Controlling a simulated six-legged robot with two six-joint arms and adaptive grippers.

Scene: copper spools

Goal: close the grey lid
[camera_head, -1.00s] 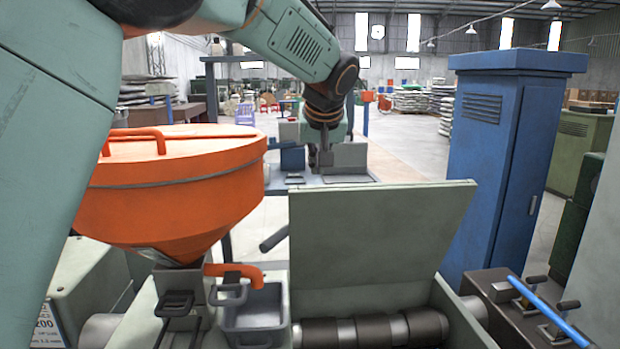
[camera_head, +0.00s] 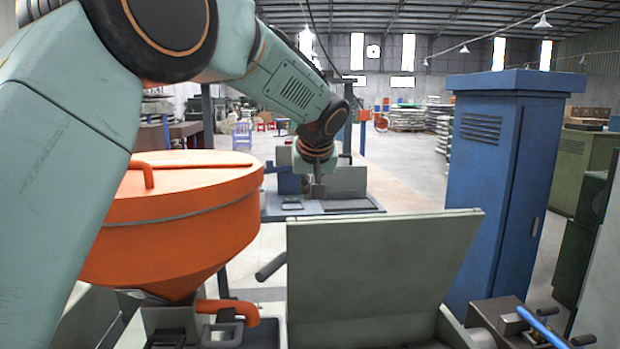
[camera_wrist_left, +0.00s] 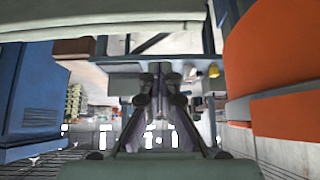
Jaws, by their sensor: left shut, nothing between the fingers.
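The grey lid (camera_head: 375,262) stands raised and open in the lower middle of the head view, a flat panel leaning back. A pale panel (camera_wrist_left: 120,16) across the top of the left wrist view looks like the same lid. My left gripper (camera_head: 317,192) points down beyond and above the lid's upper left corner, apart from it in the picture; how far behind it is, I cannot tell. In the left wrist view its fingers (camera_wrist_left: 160,75) are together and empty. My right gripper is not in view.
An orange hopper (camera_head: 175,225) with a handle stands left of the lid. A tall blue cabinet (camera_head: 505,180) stands to the right. A dark rod (camera_head: 270,266) sticks out beside the lid's left edge. A blue-handled lever (camera_head: 540,326) is at lower right. A low machine (camera_head: 345,190) stands behind.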

